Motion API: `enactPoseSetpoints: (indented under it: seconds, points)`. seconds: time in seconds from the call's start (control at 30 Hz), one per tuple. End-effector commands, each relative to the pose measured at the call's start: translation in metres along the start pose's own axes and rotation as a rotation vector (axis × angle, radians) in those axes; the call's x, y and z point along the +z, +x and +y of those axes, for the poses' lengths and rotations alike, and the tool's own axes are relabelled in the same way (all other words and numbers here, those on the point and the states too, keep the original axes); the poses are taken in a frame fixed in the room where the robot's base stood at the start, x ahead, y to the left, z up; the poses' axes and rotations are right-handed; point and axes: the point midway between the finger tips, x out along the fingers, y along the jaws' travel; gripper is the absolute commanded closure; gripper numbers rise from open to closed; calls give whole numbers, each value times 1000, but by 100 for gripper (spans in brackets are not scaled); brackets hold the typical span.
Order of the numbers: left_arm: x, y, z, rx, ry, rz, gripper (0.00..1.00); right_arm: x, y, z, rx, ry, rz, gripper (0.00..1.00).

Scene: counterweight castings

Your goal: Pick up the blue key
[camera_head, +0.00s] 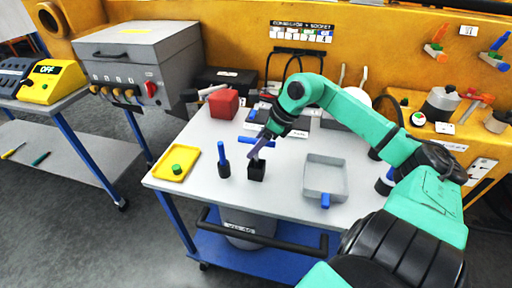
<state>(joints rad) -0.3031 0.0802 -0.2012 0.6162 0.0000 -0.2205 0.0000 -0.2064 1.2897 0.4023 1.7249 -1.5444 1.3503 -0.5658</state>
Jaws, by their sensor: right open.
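Several blue pieces are on the grey cart top, and I cannot tell surely which is the blue key. An upright blue piece (222,153) stands in a small black base left of my gripper. A flat blue piece (250,140) lies behind the gripper, and a short blue block (326,201) sits at the front edge of the grey tray (343,193). My right gripper (258,150) points down over a black square holder (257,172), with a purple-grey part at its tip; whether this is a finger or a separate piece is unclear. My left gripper is out of view.
A yellow tray (159,167) with a green knob lies at the cart's left corner. A red block (223,104) and dark cases stand at the back. The cart top (198,190) is clear at the front left.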

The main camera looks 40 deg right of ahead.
Motion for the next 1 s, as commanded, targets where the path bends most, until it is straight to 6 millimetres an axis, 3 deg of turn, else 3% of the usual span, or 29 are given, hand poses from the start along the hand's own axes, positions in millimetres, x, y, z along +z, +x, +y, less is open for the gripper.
enactPoseSetpoints:
  seconds: [0.03,0.2,0.4,0.43,0.57,0.6,1.0]
  points:
    - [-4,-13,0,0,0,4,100,3,3,1,1,0,2,43]
    - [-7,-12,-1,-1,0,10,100,2,25,0,-1,0,-3,43]
    - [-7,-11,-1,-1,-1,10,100,1,29,1,0,0,-1,43]
    - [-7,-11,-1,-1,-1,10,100,1,29,1,0,0,-1,47]
    - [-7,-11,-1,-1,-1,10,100,1,28,1,0,0,-1,97]
    - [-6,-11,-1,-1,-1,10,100,1,28,1,0,0,-1,100]
    - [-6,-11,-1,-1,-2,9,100,1,28,1,0,0,-2,100]
